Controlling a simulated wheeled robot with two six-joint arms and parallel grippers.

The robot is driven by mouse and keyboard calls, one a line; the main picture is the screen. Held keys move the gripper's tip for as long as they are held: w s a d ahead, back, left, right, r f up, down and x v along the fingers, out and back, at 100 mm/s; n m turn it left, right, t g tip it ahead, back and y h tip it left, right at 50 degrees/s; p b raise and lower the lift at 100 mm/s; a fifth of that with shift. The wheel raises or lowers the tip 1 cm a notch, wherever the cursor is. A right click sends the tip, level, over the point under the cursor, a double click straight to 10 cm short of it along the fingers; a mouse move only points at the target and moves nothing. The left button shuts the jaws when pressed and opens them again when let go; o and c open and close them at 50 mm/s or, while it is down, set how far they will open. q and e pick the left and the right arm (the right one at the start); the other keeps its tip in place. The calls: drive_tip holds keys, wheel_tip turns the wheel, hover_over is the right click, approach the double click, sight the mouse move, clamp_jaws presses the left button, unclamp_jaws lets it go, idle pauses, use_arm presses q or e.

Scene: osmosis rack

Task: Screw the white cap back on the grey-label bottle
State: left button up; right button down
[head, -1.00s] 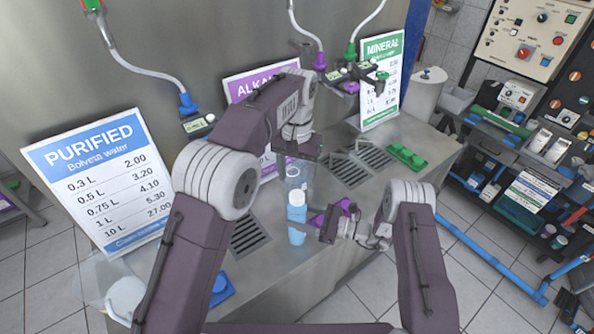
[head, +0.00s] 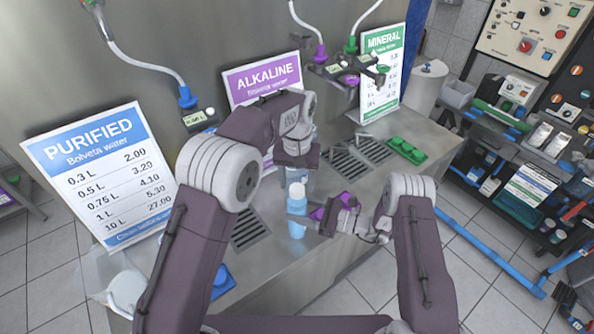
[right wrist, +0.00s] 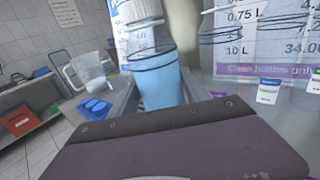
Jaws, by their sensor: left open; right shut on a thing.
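A pale blue bottle (head: 297,224) stands upright near the counter's front edge. A whitish cap-like top (head: 297,190) shows above its body. In the right wrist view the blue bottle (right wrist: 162,88) is close in front, with clear, dark-ringed parts and a white piece (right wrist: 140,10) above it; whether they touch I cannot tell. No grey label is readable. My right gripper (head: 308,216) is shut on the bottle from the right. My left gripper (head: 297,162) is open just above and behind the bottle, its fingertips partly hidden by its own wrist.
The steel counter (head: 265,275) has drain grates (head: 345,165) behind and a green tray (head: 406,151) to the right. A blue tray (head: 222,282) and a clear jug (head: 118,285) are at the left. Price boards (head: 105,165) stand along the back.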

use_arm(q)
drive_tip(key=shift+f, duration=0.75)
clamp_jaws()
drive_tip(key=shift+m, duration=0.9)
drive_tip(key=shift+o, duration=0.6)
unclamp_jaws()
drive_tip(key=shift+r, duration=0.1)
wheel_tip(320, 180, up, 12)
